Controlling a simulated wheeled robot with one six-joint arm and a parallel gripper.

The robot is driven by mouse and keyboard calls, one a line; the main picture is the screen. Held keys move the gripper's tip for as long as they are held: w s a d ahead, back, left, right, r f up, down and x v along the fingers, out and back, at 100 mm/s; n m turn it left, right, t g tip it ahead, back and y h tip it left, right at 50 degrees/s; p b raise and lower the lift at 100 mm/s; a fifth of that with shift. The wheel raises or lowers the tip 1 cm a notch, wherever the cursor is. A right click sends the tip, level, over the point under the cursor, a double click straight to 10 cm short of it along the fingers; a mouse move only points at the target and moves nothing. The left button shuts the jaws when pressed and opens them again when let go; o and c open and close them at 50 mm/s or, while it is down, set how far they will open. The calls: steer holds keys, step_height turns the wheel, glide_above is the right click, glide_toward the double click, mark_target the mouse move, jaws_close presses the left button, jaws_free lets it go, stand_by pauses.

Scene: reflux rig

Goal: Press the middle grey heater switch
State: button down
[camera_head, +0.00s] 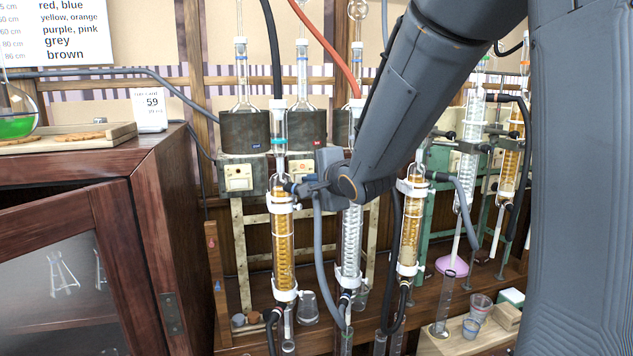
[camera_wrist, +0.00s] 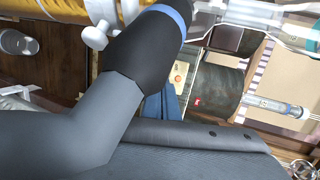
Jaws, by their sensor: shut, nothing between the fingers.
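The middle heater with a red label (camera_head: 301,132) stands on the grey rig in the head view. In the wrist view its dark mantle (camera_wrist: 220,88) lies sideways, with a pale switch plate (camera_wrist: 179,78) bearing a small orange-red spot beside it. My gripper (camera_head: 312,187) is at the rig among the condensers, below the red-labelled heater. It is shut and empty, and its fingertips are hard to make out. The arm and gripper hide much of the panel below that heater in the head view. I cannot tell whether the gripper touches the switch.
A filled condenser (camera_head: 283,235) stands left of my gripper, a clear one (camera_head: 351,245) below it, and another filled one (camera_head: 412,225) to the right. A grey hose (camera_wrist: 85,115) crosses close in the wrist view. A wooden cabinet (camera_head: 160,215) stands left.

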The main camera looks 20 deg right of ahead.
steer(key=shift+w+a+p, duration=0.15)
steer(key=shift+w+p, duration=0.05)
steer(key=shift+w, duration=0.8)
steer(key=shift+w+a+p, duration=0.15)
steer(key=shift+w, duration=0.8)
steer(key=shift+w+a+p, duration=0.15)
steer(key=shift+w+p, duration=0.1)
steer(key=shift+p, duration=0.15)
steer(key=shift+s+r, duration=0.1)
glide_toward(298, 176)
steer(key=shift+s+r, duration=0.1)
steer(key=shift+s, duration=0.5)
